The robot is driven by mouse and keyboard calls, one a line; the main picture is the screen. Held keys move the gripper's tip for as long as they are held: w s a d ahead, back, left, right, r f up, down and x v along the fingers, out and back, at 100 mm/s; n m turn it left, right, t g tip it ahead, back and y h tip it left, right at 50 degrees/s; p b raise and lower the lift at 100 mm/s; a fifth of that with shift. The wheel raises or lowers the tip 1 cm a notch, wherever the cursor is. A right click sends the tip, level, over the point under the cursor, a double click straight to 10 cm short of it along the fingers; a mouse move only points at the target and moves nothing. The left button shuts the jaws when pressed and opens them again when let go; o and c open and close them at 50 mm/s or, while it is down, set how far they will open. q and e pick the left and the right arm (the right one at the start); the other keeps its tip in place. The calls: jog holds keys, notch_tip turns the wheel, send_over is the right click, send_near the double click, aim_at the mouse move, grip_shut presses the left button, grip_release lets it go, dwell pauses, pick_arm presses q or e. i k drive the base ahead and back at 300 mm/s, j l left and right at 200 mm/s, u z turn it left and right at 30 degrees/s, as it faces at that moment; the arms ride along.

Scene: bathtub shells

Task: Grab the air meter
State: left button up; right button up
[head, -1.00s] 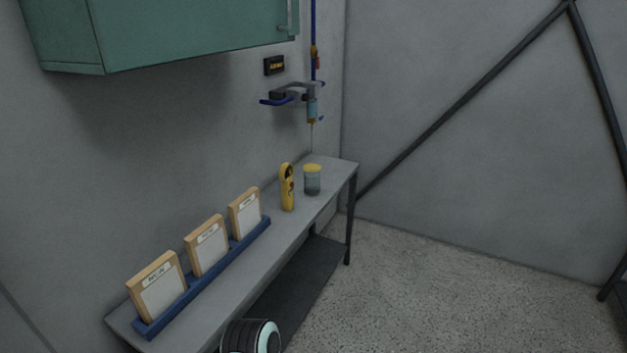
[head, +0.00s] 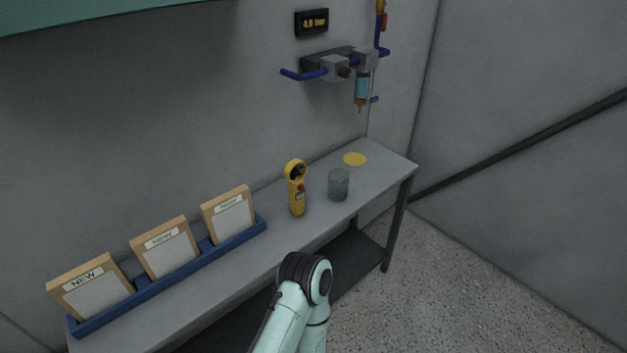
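The air meter (head: 297,200) is a yellow handheld device with a dark round opening at its top and a small red button. It stands upright on the grey bench (head: 262,262), to the left of a grey jar (head: 339,185) and apart from it. A pale green and black part of my arm shows at the bottom centre, in front of the bench. Neither of my grippers is in view, and nothing touches the meter.
A flat yellow disc (head: 355,159) lies behind the jar. A blue rack (head: 160,283) with three wood-framed panels fills the bench's left. Wall pipework (head: 345,68) and a display (head: 311,22) are above. A green cabinet (head: 120,12) overhangs top left. Floor at right is clear.

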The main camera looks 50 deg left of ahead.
aim_at(295, 175)
jog(key=i+u, duration=0.3)
jog(key=i, duration=0.45)
jog(key=i+l+u, duration=0.1)
jog(key=i+u, duration=0.2)
jog(key=i, duration=0.5)
jog(key=i+u, duration=0.2)
jog(key=u, duration=0.25)
jog(key=i+l+u, duration=0.1)
jog(key=u, duration=0.35)
jog(key=i+l+u, duration=0.2)
jog(key=u, duration=0.2)
jog(key=i+u, duration=0.1)
jog(key=u, duration=1.7)
